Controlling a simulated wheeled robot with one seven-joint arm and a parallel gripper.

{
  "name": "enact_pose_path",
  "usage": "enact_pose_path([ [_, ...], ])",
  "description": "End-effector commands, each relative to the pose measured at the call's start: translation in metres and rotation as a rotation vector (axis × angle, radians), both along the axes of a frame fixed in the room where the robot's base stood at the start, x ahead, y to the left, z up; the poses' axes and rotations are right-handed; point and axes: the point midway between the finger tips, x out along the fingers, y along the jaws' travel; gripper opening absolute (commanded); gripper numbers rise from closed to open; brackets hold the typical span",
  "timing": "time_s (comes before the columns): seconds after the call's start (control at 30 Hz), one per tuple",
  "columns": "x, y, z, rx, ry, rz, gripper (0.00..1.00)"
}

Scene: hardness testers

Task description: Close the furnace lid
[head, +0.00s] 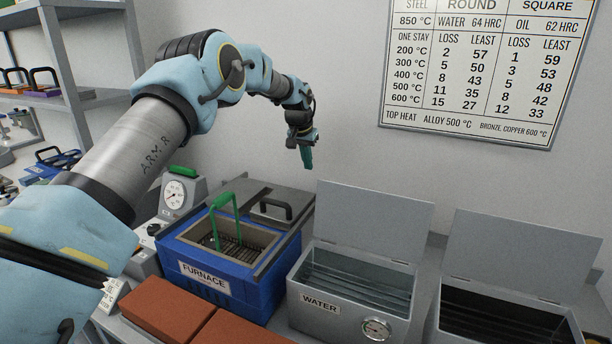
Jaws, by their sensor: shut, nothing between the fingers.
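The furnace (212,283) is a blue box with a "FURNACE" label, standing on the bench left of the water tank. Its top opening shows, with a dark rack inside and a green upright handle (217,215) rising from it. The furnace lid (293,202) is a grey plate with a dark bar handle (275,206), lying flat toward the back right, clear of the opening. My gripper (307,158) has green fingers, points down, and is shut and empty in the air above and behind the lid, apart from it.
The grey water tank (319,306) stands right of the furnace with its lid (364,222) raised. Another open tank (500,323) is further right. Red-brown bricks (172,308) lie in front of the furnace. A dial gauge device (176,196) stands behind left. Shelves are at the left.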

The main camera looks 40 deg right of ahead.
Motion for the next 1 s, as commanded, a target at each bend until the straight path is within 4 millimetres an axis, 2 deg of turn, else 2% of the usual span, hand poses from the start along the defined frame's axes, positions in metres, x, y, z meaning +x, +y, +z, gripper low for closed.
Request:
enact_pose_path([
  [0.3,0.009,-0.015,-0.049,0.002,0.001,0.001,0.00],
  [0.6,0.014,-0.025,-0.082,0.000,0.002,0.001,0.00],
  [0.67,0.015,-0.026,-0.087,0.000,0.000,0.001,0.00],
  [1.0,0.005,-0.006,-0.083,0.001,0.000,0.001,0.00],
])
